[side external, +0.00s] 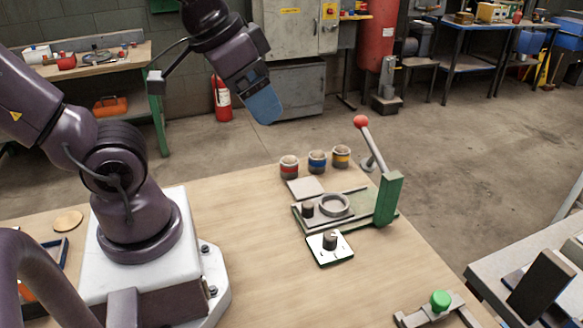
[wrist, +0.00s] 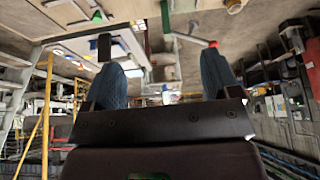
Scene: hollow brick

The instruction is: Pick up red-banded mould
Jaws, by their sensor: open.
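The red-banded mould (side external: 289,166) is a small round cup with a red band. It stands upright on the wooden table at the left end of a row of three cups. The blue-banded mould (side external: 317,160) and the yellow-banded mould (side external: 341,156) stand to its right. My gripper (side external: 265,108) is high above the table, apart from the cups, and appears above and slightly left of the red-banded one in the side view. In the wrist view its two blue fingers (wrist: 163,78) are spread with nothing between them. I cannot make out the red-banded mould there.
A green press (side external: 388,198) with a red-knobbed lever (side external: 361,122) stands right of the cups. A pale square plate (side external: 305,187) lies before them, and a dial plate (side external: 330,247) nearer the front. A green-knobbed fixture (side external: 440,300) is at the front right. The table's middle is clear.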

